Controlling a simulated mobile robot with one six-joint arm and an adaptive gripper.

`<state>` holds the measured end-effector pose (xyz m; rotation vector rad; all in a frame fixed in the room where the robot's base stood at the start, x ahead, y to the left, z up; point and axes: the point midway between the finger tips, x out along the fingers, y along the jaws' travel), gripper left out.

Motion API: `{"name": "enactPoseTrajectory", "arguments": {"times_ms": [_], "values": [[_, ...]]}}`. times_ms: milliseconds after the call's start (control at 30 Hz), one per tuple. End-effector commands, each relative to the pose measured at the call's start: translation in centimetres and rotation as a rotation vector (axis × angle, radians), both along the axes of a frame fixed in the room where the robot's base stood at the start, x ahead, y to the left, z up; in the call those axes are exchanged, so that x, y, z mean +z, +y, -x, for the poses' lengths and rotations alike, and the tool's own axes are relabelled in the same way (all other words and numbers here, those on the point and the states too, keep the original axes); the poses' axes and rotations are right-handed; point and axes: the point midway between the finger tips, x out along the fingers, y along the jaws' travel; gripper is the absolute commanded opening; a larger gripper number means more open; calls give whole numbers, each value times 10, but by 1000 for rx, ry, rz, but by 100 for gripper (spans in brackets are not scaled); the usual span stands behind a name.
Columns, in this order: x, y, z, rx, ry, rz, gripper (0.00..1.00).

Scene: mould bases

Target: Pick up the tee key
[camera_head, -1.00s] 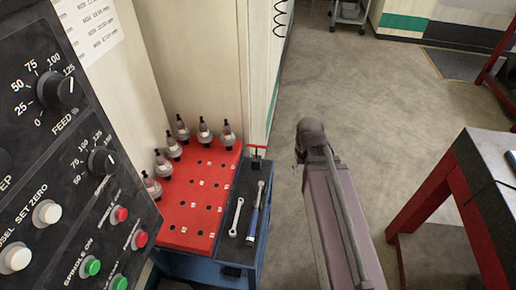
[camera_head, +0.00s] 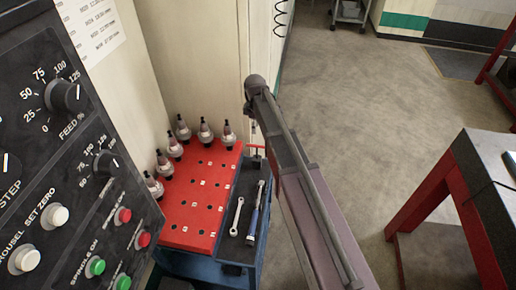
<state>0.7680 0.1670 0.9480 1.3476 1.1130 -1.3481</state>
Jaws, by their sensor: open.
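The tee key (camera_head: 254,148) has a thin red crossbar and stands at the far end of the dark tray strip on the cart, beside the red tool rack. It looks upright and small, and part of it is hidden behind my arm. My arm reaches up from the bottom right, and its far joint is above and just right of the tee key in the picture. I cannot make out my gripper's fingers in this view; the arm hides that area.
A spanner (camera_head: 237,216) and a blue-handled tool (camera_head: 256,213) lie on the dark strip. Several tool holders (camera_head: 205,131) stand along the red rack (camera_head: 193,222). A control panel (camera_head: 60,190) is close at left; a red-framed table (camera_head: 420,186) stands right. Open floor lies between.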

Motion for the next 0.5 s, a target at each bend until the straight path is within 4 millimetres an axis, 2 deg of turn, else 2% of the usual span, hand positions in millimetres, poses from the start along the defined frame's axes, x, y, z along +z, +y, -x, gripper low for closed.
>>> {"name": "enactPoseTrajectory", "arguments": {"times_ms": [500], "values": [[-6,-1,0,0,0,0,49]]}}
